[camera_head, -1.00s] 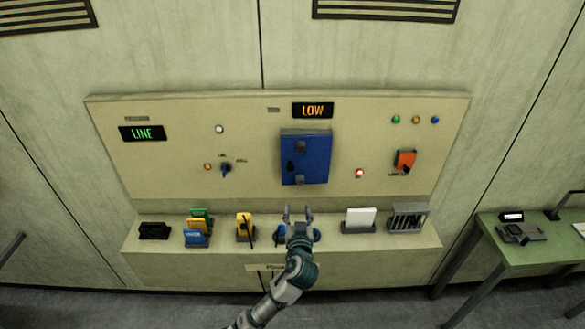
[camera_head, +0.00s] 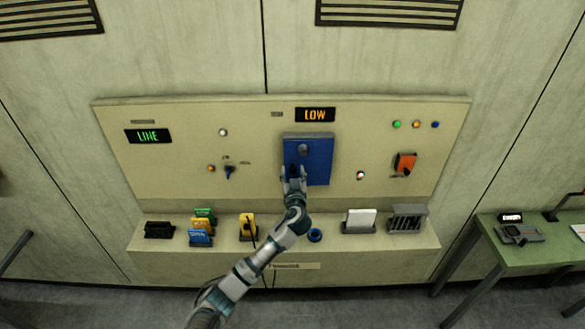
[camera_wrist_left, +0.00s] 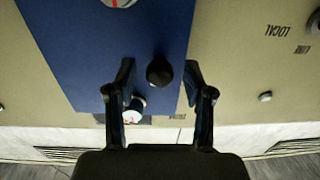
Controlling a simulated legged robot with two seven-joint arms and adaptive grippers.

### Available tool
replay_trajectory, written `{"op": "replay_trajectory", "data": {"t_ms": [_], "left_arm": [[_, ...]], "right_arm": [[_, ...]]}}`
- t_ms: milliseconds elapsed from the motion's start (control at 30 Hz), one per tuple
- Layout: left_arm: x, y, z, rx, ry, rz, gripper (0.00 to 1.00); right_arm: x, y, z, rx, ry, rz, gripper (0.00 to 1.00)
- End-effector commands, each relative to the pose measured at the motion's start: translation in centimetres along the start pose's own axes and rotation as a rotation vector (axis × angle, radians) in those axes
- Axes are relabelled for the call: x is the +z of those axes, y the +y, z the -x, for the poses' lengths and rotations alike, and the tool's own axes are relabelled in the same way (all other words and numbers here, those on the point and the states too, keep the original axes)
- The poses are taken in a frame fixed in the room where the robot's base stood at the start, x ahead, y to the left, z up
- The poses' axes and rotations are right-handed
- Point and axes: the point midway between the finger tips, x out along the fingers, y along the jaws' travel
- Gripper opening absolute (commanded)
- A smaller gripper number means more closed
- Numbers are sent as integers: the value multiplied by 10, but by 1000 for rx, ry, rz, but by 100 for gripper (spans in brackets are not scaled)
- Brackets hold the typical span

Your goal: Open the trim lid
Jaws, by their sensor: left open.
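The blue lid (camera_head: 319,166) is a flat upright plate in the middle of the beige panel, under the orange LOW display. It looks closed against the panel. It also fills the upper left of the left wrist view (camera_wrist_left: 80,45). A dark round knob (camera_wrist_left: 159,71) stands out from it. My left gripper (camera_head: 294,171) is in front of the lid's lower left part. In the left wrist view its open fingers (camera_wrist_left: 159,76) stand on either side of the knob, with gaps visible. In the head view the gripper hides the knob. My right gripper is out of view.
A selector switch (camera_head: 228,172) is left of the lid, and an orange switch (camera_head: 405,161) is right. The ledge below carries colored cards (camera_head: 201,228), a yellow device (camera_head: 248,226), a blue round part (camera_head: 315,235), a white card (camera_head: 361,219) and a grey rack (camera_head: 408,218).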

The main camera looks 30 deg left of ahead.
Motion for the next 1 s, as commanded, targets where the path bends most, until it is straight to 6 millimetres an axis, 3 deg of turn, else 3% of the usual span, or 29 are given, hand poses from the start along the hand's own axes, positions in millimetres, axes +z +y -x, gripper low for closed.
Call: {"op": "replay_trajectory", "data": {"t_ms": [167, 433, 667, 1000], "left_arm": [[0, -1, -13, -1, 0, -1, 52], [1, -1, -15, 0, -1, 0, 52], [1, -1, -15, 0, -1, 0, 0], [2, 0, -15, -8, -1, 0, 0]], "right_arm": [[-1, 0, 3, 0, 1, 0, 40], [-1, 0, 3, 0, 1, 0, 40], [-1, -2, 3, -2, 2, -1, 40], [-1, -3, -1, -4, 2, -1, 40]]}}
